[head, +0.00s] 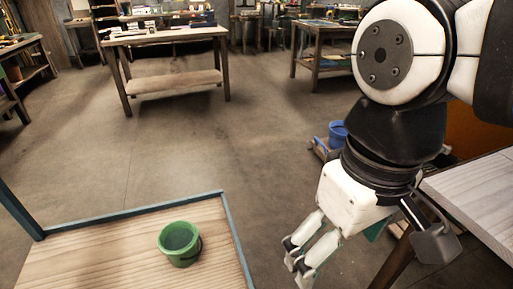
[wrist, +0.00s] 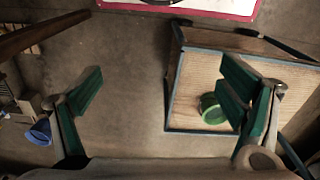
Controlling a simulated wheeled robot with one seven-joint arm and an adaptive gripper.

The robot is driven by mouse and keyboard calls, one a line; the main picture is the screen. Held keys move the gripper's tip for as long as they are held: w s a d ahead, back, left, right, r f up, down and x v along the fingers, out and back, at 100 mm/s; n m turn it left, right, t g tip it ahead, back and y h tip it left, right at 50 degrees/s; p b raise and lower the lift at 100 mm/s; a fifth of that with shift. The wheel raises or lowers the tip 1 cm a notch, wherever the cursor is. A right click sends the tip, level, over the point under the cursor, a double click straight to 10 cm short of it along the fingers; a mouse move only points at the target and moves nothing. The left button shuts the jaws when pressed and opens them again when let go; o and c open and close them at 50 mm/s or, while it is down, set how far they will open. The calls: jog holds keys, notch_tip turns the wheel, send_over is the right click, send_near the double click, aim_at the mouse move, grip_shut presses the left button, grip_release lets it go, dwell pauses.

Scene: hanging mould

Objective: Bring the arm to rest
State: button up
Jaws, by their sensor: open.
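My arm fills the right side of the head view, bent downward, with my gripper (head: 298,262) pointing down over the floor between the wooden platform and the table at the right. My gripper is open and empty. In the head view it hangs to the right of the platform.
A green bucket (head: 180,243) stands on a wooden platform (head: 105,250) with a blue-grey rim. A pale table (head: 482,205) is close to my arm at the right. A blue bucket (head: 338,133) sits behind my arm. Workbenches (head: 165,36) stand at the back; the middle floor is clear.

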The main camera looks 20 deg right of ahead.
jog(key=shift+s+d+f+m, duration=0.1)
jog(key=shift+s+f+m, duration=0.1)
jog(key=shift+s, duration=0.35)
jog(key=shift+s+d+f+m, duration=0.1)
jog(key=shift+s+m, duration=0.1)
jog(key=shift+s, duration=0.3)
notch_tip(320, 180, up, 27)
jog(key=t+p, duration=0.3)
jog(key=p, duration=2.2)
jog(key=shift+d+r+t, duration=0.15)
jog(key=shift+d+t, duration=0.15)
jog(key=shift+t, duration=0.1)
